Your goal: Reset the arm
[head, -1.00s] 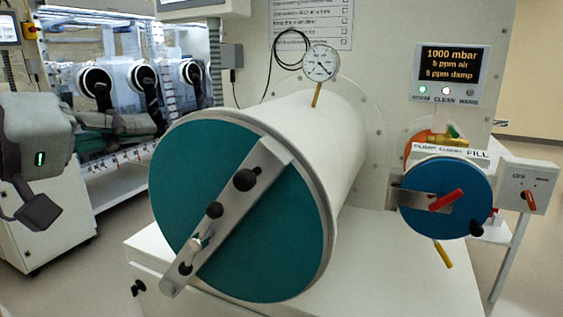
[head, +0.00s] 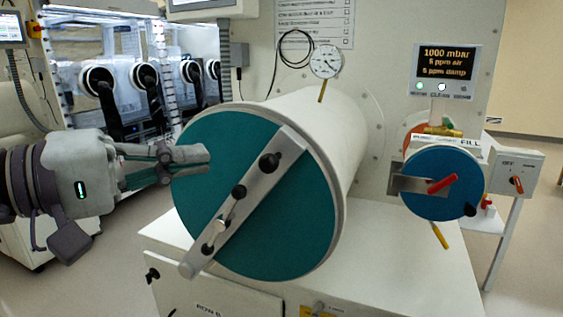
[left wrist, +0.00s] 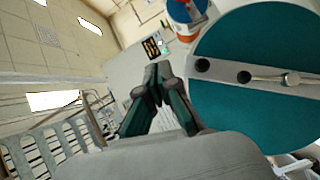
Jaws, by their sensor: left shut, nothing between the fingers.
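My left gripper (head: 205,155) comes in from the left in the head view, in front of the left edge of the large teal door (head: 285,225). It is shut and empty. In the left wrist view its fingertips (left wrist: 158,72) meet, with the teal door (left wrist: 235,110) to their right. I cannot tell whether the gripper touches the door. The door closes the end of a white cylinder (head: 318,120) and carries a slanted metal bar (head: 250,195) with black knobs. My right gripper is in neither view.
A small blue door (head: 430,205) with a red handle (head: 441,184) is at the right, next to a switch box (head: 517,165). A gauge (head: 326,61) stands on the cylinder. A display (head: 446,61) reads 1000 mbar. A white cabinet (head: 400,270) is below. Glove ports (head: 98,78) show behind at left.

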